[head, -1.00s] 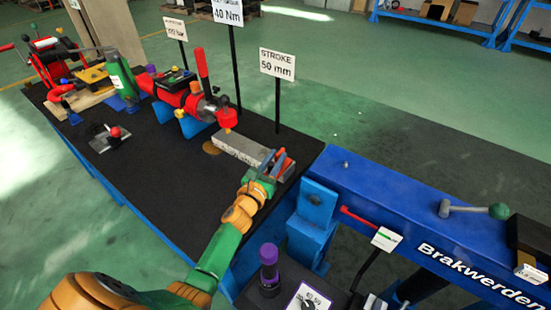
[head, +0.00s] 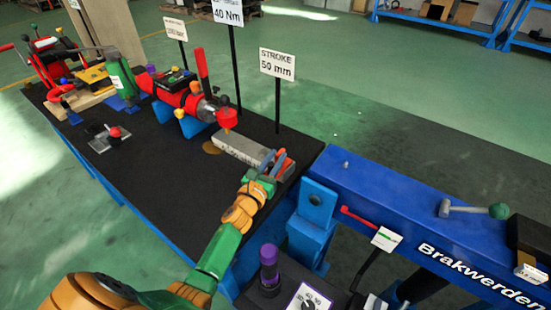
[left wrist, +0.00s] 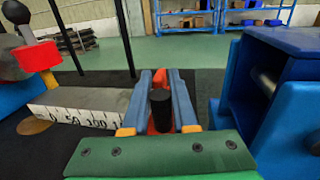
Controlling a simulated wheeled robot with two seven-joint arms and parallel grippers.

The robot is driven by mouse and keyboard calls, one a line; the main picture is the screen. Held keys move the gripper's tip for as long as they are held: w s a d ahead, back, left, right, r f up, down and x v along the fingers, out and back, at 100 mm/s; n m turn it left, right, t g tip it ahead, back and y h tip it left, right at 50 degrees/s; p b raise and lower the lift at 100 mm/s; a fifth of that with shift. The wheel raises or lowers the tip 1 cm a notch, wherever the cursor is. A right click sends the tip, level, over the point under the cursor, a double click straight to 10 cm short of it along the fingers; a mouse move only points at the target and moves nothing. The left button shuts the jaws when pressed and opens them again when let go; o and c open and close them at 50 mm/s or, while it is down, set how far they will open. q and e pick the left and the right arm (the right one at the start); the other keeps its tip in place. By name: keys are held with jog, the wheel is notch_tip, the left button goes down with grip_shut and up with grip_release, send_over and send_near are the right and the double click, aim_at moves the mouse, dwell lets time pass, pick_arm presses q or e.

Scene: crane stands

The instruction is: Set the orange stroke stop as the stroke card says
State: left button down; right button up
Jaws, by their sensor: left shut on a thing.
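The orange stroke stop (head: 283,157) is at the block's right end, beyond the 100 mark. My left gripper (head: 271,163) is shut on it; in the left wrist view its blue fingers (left wrist: 161,95) flank the stop and its black knob (left wrist: 161,108). The fingers hide much of the stop. My right gripper is not in view.
A red cylinder (head: 190,95) on blue supports stands left of the block, its orange-red end (head: 227,118) near the zero end. A blue beam (head: 400,200) is close on the right. A red-knobbed lever (head: 114,134) stands on the bench, with bare bench around it.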

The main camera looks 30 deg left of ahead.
pick_arm(q)
jog(key=a+b, duration=0.2)
jog(key=a, duration=0.2)
jog(key=w+a+b, duration=0.1)
jog(key=a+b, duration=0.1)
jog(key=a, duration=0.3)
jog(key=w+a+b, duration=0.1)
jog(key=a+b, duration=0.2)
jog(key=a, duration=0.2)
jog(key=shift+f, duration=0.15)
jog(key=shift+a, duration=0.4)
jog(key=c, duration=0.7)
grip_release()
jog(key=shift+w, duration=0.15)
jog(key=shift+c, duration=0.2)
jog(key=shift+s+d, duration=0.2)
jog(key=shift+s, duration=3.4)
